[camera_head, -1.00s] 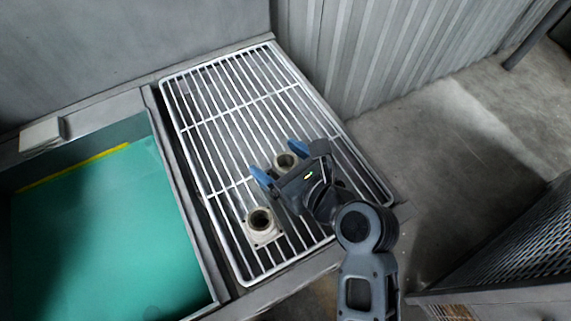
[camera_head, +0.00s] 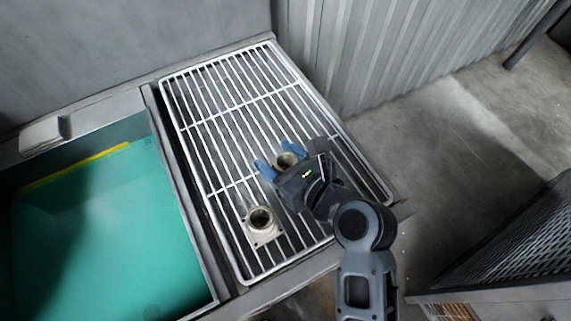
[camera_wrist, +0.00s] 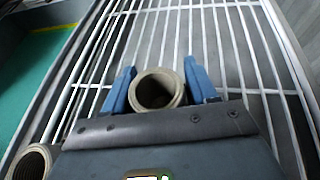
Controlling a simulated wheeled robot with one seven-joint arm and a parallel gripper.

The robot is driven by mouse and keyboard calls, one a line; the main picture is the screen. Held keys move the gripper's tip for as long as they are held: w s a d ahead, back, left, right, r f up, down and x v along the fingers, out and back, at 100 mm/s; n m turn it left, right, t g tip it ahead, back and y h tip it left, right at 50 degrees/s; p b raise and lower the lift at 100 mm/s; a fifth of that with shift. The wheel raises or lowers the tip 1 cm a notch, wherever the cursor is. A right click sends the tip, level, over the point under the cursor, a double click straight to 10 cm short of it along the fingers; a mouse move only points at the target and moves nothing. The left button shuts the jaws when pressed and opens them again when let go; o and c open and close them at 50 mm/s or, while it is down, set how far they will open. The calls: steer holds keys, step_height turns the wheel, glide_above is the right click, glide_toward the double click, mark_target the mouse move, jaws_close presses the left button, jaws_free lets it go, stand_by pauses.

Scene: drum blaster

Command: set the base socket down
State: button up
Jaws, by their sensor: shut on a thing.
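My gripper (camera_head: 276,163) is shut on a base socket (camera_head: 287,160), a beige ring-shaped piece with a round opening, over the wire rack (camera_head: 217,142). In the wrist view the socket (camera_wrist: 157,90) sits between the two blue fingers (camera_wrist: 160,88), with its open end facing up. Its lower part is hidden behind my gripper, so I cannot tell whether it touches the rack. A second socket (camera_head: 262,228) with a square flange stands on the rack nearer the front. Its round mouth also shows at the lower left of the wrist view (camera_wrist: 33,160).
A basin with a green floor (camera_head: 95,230) lies left of the rack, behind a grey rim. A corrugated wall (camera_head: 390,50) rises behind the rack. A perforated metal panel (camera_head: 515,245) stands at the lower right. The rack's back half is bare.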

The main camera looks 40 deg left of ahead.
jaws_close()
